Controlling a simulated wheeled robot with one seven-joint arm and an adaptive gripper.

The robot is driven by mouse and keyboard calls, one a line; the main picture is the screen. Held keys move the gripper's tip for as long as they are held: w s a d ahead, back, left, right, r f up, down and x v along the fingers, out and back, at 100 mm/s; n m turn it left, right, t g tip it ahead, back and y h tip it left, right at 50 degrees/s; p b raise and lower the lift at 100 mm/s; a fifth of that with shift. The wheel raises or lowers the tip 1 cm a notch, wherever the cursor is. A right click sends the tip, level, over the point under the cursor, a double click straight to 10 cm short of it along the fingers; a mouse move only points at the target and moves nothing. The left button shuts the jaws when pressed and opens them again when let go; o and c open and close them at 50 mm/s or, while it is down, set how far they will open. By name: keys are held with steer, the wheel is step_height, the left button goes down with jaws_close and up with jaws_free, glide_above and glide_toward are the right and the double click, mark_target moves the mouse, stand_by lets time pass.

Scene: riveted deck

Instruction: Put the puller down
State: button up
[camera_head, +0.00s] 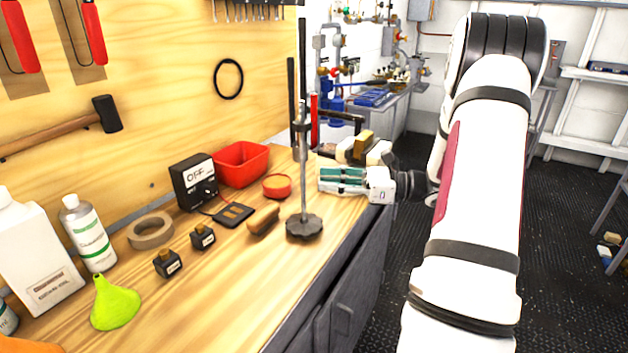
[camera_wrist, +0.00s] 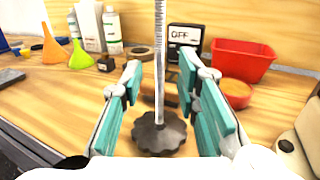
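The puller (camera_head: 304,185) stands upright on its dark star-shaped knob on the wooden bench (camera_head: 215,290), with its dark arms towards the top. My gripper (camera_head: 321,180) is to the right of its screw, low over the bench, with the teal finger pads pointing left towards it. In the wrist view my gripper (camera_wrist: 160,75) is open, and the puller's threaded screw (camera_wrist: 160,60) shows in the gap between the fingers, with no pad touching it. The knob (camera_wrist: 159,133) seems to rest on the bench. The puller's top is out of the wrist view.
Near the puller are a brown-handled tool (camera_head: 263,220), an orange-filled round tin (camera_head: 277,187), a red bin (camera_head: 241,163) and a meter marked OFF (camera_head: 195,182). Bottles, a green funnel (camera_head: 115,303) and a tape roll (camera_head: 151,231) stand left. The bench front is clear.

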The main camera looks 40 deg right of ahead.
steer(key=v, duration=0.7)
steer(key=s+a+r+n+g+h, duration=0.1)
steer(key=s+a+r+n+g, duration=0.15)
steer(key=a+n+g, duration=0.65)
steer(key=s+a+r+n+g, duration=0.1)
steer(key=a+r+n+g, duration=0.25)
steer(key=a, duration=1.15)
steer(key=s+a+n+h, duration=0.3)
steer(key=s+n+h, duration=0.2)
steer(key=s+n, duration=0.2)
steer(key=s+a+n+t+h, duration=0.1)
steer(key=s+a+n+h, duration=0.2)
steer(key=s+n+h, duration=0.3)
steer(key=shift+s+a+f+n, duration=0.2)
steer(key=shift+s+f+n, duration=0.15)
steer(key=shift+s+n, duration=1.05)
steer(key=shift+s+m+t, duration=0.25)
steer(key=shift+s+m, duration=0.1)
step_height(320, 180, up, 10)
steer(key=t+p, duration=0.1)
steer(key=p, duration=0.7)
steer(key=shift+f+t, duration=0.2)
steer(key=shift+t, duration=0.2)
